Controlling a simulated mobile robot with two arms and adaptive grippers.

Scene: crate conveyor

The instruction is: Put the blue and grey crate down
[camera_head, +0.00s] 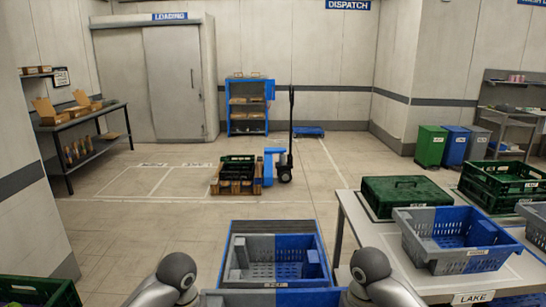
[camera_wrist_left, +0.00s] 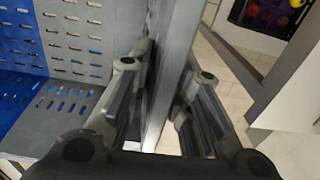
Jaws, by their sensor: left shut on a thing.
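A blue and grey crate (camera_head: 240,299) shows only as a strip of its rim at the bottom of the head view, between my two arms. In the left wrist view my left gripper (camera_wrist_left: 160,105) is shut on a grey upright wall of the crate (camera_wrist_left: 173,65), one finger on each side. Perforated grey and blue panels show left of that wall. Another blue and grey crate (camera_head: 302,243), with a label on its near side, stands just beyond the first in the head view. My right arm shows at the bottom, but its gripper is out of view.
At right, a table (camera_head: 349,222) bears a blue and grey crate (camera_head: 425,248) and a lidded green crate (camera_head: 407,196). A pallet truck (camera_head: 285,172) and a loaded pallet (camera_head: 236,187) stand ahead. The floor left of centre is clear.

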